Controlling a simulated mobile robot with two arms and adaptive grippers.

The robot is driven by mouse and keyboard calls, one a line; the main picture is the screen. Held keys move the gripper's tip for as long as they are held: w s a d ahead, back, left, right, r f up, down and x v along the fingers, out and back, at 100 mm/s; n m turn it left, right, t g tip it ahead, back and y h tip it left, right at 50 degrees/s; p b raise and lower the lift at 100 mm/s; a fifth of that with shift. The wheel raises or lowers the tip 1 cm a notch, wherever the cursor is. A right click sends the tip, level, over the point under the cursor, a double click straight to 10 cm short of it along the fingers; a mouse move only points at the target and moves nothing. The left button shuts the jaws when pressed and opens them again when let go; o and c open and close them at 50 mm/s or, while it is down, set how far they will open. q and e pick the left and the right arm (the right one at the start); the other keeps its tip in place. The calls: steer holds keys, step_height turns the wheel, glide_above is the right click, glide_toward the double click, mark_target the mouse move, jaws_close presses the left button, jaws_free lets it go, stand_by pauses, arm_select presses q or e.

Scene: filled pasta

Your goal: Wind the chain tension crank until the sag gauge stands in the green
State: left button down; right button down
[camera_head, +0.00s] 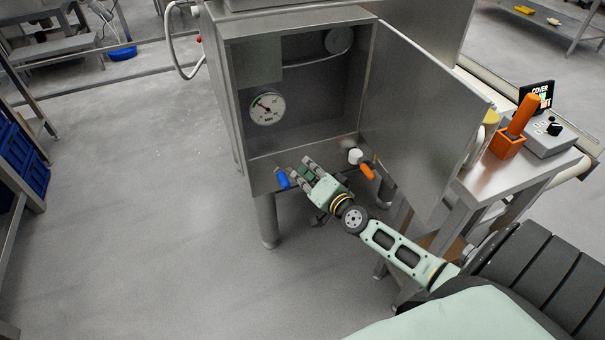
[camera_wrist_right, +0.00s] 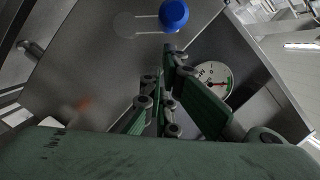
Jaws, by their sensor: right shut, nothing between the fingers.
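A round white gauge (camera_head: 266,107) with a green arc at its left is on the back wall of the open steel cabinet; its needle's exact place is too small to read. It also shows in the right wrist view (camera_wrist_right: 214,82), partly behind a finger. A blue handle (camera_head: 283,179) is at the cabinet's lower front edge; the blue knob (camera_wrist_right: 173,15) sits at the top of the wrist view, joined to a pale crank arm. My right gripper (camera_head: 294,168) is shut and empty, just right of the blue handle, apart from it. My left gripper is out of view.
An orange handle (camera_head: 367,172) by a white knob (camera_head: 355,156) sits right of my gripper. The cabinet door (camera_head: 420,105) stands open to the right. A side bench holds an orange block (camera_head: 507,143) and a control box (camera_head: 545,130). Floor (camera_head: 140,220) at left is clear.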

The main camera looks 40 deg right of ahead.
mark_target(281, 180)
steer(key=shift+a+f, duration=0.25)
steer(key=shift+a, duration=0.1)
steer(key=a+n+p, duration=0.1)
steer(key=p, duration=0.2)
steer(key=a+n+h+p, duration=0.1)
steer(key=n+p, duration=0.1)
steer(key=p, duration=0.2)
steer(key=w+a+n+g+p, duration=0.1)
steer(key=a+n+p, duration=0.1)
steer(key=p, duration=0.2)
steer(key=shift+a+h, duration=0.1)
steer(key=shift+h, duration=0.2)
steer(key=shift+w+a+f+n+h+p, duration=0.15)
steer(key=shift+a+f+n+h+p, duration=0.35)
steer(key=shift+n, duration=0.5)
steer(key=shift+w+a+f+n+g+p, duration=0.1)
steer(key=shift+a+f+n+g+p, duration=0.3)
steer(key=shift+n, duration=0.3)
